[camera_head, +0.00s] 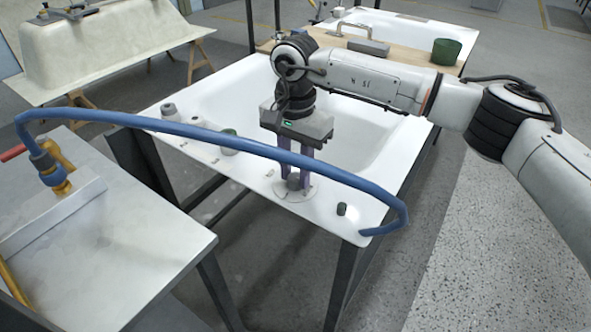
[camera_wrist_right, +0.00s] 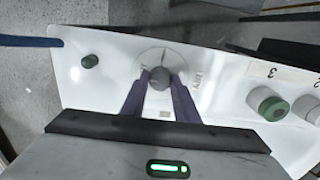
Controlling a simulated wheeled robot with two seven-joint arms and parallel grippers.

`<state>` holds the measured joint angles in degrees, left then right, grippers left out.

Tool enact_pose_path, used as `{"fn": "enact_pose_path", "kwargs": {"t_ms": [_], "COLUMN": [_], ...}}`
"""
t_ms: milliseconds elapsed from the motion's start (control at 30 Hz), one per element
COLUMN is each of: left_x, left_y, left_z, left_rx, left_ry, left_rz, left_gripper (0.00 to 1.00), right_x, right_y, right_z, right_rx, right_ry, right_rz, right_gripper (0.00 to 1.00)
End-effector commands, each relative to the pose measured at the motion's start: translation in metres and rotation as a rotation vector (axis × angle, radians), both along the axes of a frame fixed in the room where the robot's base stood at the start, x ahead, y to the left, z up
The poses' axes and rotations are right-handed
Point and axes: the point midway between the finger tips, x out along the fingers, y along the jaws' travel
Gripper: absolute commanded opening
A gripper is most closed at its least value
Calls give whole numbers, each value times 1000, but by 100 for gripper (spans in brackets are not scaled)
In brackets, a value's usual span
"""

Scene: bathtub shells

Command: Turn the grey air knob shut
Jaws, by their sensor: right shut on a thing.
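The grey air knob (camera_head: 293,184) sits on a round white dial plate on the near rim of the white bathtub shell (camera_head: 345,226). My right gripper (camera_head: 292,178) reaches down from above with its two purple fingers on either side of the knob, shut on it. In the right wrist view, the knob (camera_wrist_right: 160,77) shows between the tips of the fingers, with dial marks and a small label beside it on the plate. The knob's far side and base are partly hidden by the fingers. My left gripper is not in view.
A blue hose (camera_head: 200,130) arches across in front of the tub to its near right corner. A small dark knob (camera_head: 341,209), a green-and-grey knob (camera_head: 229,141) and other grey fittings (camera_head: 170,111) stand along the rim. A metal bench (camera_head: 110,255) is at left.

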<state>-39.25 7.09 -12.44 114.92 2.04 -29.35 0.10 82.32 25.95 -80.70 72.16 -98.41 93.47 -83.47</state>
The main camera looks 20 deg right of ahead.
Motion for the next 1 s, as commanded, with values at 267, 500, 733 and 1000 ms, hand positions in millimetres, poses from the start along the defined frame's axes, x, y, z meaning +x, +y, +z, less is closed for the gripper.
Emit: {"fn": "enact_pose_path", "kwargs": {"t_ms": [267,500,733,1000], "left_x": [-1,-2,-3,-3], "left_y": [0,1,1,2], "left_z": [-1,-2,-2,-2], "left_rx": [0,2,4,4], "left_ry": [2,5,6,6], "left_rz": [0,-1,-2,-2], "left_gripper": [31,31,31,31], "right_x": [0,0,1,1], "right_y": [1,0,0,1], "right_z": [0,0,18,71], "right_rx": [2,1,1,1], "right_ry": [1,1,-3,-3], "right_rz": [2,0,0,0], "right_gripper": [46,46,46,46]}}
